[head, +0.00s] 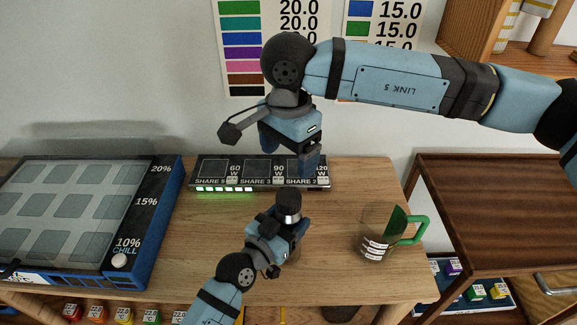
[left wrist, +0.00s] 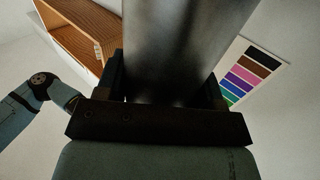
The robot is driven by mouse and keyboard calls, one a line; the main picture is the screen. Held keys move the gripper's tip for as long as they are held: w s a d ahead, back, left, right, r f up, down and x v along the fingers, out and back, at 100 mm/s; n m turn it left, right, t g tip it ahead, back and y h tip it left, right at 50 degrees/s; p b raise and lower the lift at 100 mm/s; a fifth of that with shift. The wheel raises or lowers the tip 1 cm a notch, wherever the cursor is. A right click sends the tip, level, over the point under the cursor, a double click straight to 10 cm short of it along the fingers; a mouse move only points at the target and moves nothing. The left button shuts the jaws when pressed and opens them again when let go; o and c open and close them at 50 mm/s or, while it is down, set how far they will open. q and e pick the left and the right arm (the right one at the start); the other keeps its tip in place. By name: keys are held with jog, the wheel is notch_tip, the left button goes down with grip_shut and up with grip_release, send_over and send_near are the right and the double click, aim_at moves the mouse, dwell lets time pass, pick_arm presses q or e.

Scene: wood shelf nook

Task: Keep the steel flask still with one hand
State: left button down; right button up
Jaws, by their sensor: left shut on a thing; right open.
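The steel flask (head: 289,203) stands on the wooden table, mostly hidden behind my left gripper in the head view. Its dark top shows above the fingers. In the left wrist view it is a large grey metal cylinder (left wrist: 182,45) between the two fingers. My left gripper (head: 283,222) is shut on the flask, and it also shows in the left wrist view (left wrist: 168,92). My right gripper (head: 290,150) is open and empty, pointing down above the power strip, behind the flask in the picture.
A dark power strip (head: 217,181) with lit green lights lies behind the flask. A blue chill tray (head: 150,225) takes up the left of the table. A clear mug with a green handle (head: 417,231) stands to the right. Bare wood lies between mug and flask.

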pick_arm(q)
jog(key=shift+c, duration=0.8)
grip_release()
jog(key=shift+a, duration=0.1)
jog(key=v, duration=1.3)
jog(key=shift+s+a, duration=0.2)
jog(key=shift+s, duration=0.05)
